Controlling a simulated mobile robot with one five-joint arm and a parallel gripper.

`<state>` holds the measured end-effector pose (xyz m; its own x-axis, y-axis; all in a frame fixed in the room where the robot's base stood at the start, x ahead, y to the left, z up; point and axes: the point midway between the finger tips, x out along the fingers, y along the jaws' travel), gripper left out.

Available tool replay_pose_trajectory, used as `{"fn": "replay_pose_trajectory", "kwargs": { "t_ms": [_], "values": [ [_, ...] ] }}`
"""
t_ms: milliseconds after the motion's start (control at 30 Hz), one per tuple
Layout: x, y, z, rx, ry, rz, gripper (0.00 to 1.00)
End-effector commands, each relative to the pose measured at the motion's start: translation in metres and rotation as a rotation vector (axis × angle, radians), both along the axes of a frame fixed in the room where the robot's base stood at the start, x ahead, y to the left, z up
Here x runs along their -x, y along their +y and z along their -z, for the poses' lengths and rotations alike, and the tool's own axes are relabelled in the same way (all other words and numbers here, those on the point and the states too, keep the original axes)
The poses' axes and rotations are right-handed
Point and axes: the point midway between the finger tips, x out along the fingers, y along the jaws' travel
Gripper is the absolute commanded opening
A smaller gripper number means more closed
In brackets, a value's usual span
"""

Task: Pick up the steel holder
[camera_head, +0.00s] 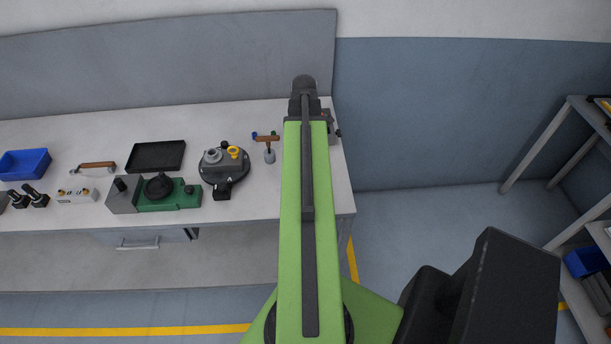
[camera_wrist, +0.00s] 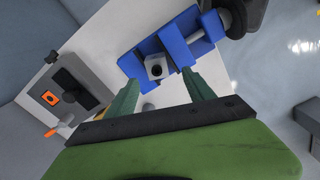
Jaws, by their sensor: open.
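A small light-grey metal block with a dark round hole, which looks like the steel holder (camera_wrist: 155,67), sits in a blue vise-like fixture (camera_wrist: 180,50) in the wrist view. My gripper (camera_wrist: 161,78) is open, its two green fingers pointing toward the block, one on either side of it in the picture. I cannot tell whether a finger touches it. In the head view, my green arm covers the fixture, the block and my gripper.
In the head view the white workbench (camera_head: 240,125) carries a black tray (camera_head: 157,156), a green-based device (camera_head: 168,200), a round dark fixture (camera_head: 225,170) and a blue bin (camera_head: 25,163). Shelving (camera_head: 541,150) stands right.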

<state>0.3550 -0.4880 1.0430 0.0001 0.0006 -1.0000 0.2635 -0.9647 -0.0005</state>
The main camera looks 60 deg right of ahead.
Motion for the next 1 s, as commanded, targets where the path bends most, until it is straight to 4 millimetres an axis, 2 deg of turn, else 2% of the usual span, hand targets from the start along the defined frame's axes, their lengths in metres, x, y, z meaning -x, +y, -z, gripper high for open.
{"fn": "replay_pose_trajectory", "kwargs": {
  "t_ms": [33,333,633,900,1000],
  "values": [
    [0.0,0.0,0.018,0.0,0.0,0.0,0.62],
    [-0.001,-0.001,0.025,0.0,0.0,-0.001,0.62],
    [-0.001,-0.005,0.073,0.0,0.0,-0.001,0.62],
    [-0.001,-0.005,0.07,0.0,0.0,-0.002,0.6],
    [-0.001,-0.005,0.07,0.0,0.0,-0.002,0.47]
  ]
}}
